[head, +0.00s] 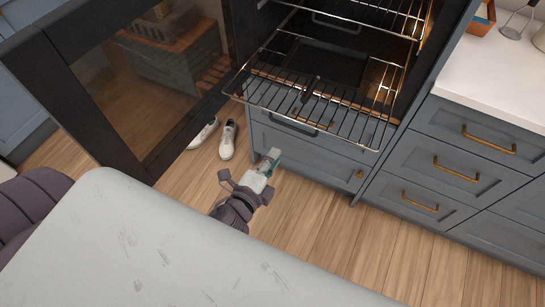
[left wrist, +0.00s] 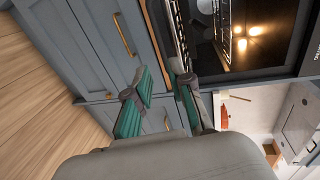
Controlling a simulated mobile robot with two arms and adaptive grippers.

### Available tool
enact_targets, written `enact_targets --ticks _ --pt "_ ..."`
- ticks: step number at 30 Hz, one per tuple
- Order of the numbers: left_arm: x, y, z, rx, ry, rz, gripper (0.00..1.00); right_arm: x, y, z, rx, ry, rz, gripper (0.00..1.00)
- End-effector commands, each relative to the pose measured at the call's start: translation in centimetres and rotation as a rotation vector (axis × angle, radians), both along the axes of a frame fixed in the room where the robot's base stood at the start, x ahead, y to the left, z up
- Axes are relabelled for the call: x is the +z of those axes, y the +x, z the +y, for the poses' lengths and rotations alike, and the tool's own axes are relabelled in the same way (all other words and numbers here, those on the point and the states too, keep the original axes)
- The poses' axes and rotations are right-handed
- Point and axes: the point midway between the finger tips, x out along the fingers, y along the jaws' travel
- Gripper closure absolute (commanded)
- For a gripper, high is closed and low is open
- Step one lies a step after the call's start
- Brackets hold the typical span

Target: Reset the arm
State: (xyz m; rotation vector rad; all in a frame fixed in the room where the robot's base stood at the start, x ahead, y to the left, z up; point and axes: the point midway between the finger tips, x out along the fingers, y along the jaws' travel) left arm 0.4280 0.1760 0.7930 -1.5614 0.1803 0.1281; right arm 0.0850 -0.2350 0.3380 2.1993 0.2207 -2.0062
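My left arm reaches forward over the floor in the head view. Its gripper (head: 270,159) is low in front of the drawers under the oven, below the pulled-out wire rack (head: 318,110). In the left wrist view the two green-padded fingers (left wrist: 159,72) stand apart with nothing between them, so the gripper is open and empty. The rack edge and the grey cabinet fronts (left wrist: 85,45) lie beyond the fingers there. My right gripper is not in view.
The dark oven door (head: 100,100) stands open at the left. White shoes (head: 228,140) lie on the wooden floor (head: 330,225) beside it. Drawers (head: 455,170) and a white counter (head: 500,75) stand at the right. Floor before the drawers is clear.

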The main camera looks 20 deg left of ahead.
Motion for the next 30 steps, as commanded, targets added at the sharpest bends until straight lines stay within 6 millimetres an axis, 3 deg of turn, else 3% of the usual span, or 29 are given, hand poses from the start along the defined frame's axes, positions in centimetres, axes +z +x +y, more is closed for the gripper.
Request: enact_targets --ticks 8,10,12,14,17,20,24,26,30 --pt "-0.1 0.0 0.0 0.000 -0.002 0.002 0.78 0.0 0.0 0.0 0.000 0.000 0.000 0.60" --pt "-0.8 0.0 -0.1 0.001 -0.015 0.017 0.78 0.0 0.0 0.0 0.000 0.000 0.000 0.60" --pt "-2.8 -0.2 -0.1 0.006 -0.048 0.060 0.78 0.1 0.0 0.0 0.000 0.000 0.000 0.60" --pt "-5.7 -0.6 -0.2 0.017 -0.100 0.119 0.78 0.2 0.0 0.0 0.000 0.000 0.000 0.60" --pt "-12.2 -2.1 -0.2 0.058 -0.225 0.264 0.78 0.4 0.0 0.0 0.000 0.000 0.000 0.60" --pt "-19.5 -4.8 0.0 0.134 -0.367 0.427 0.78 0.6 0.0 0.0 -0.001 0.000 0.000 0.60" --pt "-28.6 -10.4 0.9 0.298 -0.559 0.650 0.78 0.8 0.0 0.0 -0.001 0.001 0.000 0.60" --pt "-32.1 -13.3 1.4 0.388 -0.635 0.738 0.78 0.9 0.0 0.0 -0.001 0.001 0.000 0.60" --pt "-38.6 -21.3 3.1 0.639 -0.788 0.921 0.78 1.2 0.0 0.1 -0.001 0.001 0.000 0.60"
